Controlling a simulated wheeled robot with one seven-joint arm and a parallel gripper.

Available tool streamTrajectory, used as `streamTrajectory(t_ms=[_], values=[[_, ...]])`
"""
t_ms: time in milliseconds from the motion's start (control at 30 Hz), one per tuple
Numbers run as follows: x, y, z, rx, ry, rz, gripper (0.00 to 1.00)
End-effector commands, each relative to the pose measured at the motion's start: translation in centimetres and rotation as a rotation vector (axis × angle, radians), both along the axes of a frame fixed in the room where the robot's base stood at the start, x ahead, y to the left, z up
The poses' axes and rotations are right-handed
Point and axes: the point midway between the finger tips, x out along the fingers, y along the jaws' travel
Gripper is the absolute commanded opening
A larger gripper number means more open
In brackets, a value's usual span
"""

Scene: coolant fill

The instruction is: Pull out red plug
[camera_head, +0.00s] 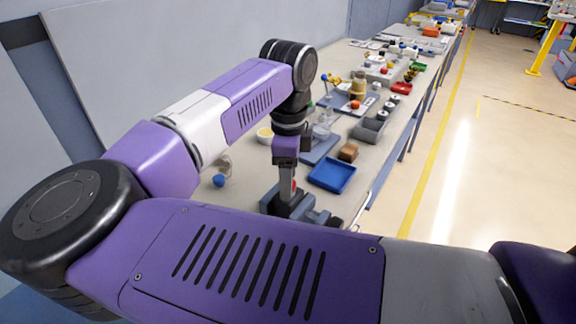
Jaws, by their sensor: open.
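My gripper (287,188) points down near the front of the long bench, directly over a dark grey fixture (300,212). A small bit of red (294,185) shows beside the fingers, just above the fixture. It may be the red plug, but most of it is hidden behind the fingers. The jaws are open. I cannot tell whether the fingers stand around the red part or touch it. My purple forearm covers the near part of the bench.
A blue tray (332,175) lies right of the gripper, with a brown block (348,152) behind it. A blue ball (219,180) and a pale yellow bowl (265,134) are to the left. Many small parts crowd the bench farther back. A wall panel runs along the left.

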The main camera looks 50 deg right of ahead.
Motion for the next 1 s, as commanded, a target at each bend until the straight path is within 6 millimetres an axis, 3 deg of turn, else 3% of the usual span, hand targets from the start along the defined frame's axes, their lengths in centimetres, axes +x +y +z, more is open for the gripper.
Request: streamTrajectory(t_ms=[300,600,633,667,767,1000], values=[[-0.01,-0.03,-0.27,-0.001,0.0,0.0,0.56],[-0.02,-0.03,-0.25,-0.001,0.0,-0.001,0.0],[-0.02,-0.03,-0.25,-0.001,0.0,-0.001,0.0],[-0.02,-0.03,-0.25,-0.001,0.0,-0.001,0.23],[-0.02,-0.03,-0.25,-0.001,0.0,-0.001,0.04],[-0.01,-0.04,-0.12,-0.001,0.0,-0.001,0.04]])
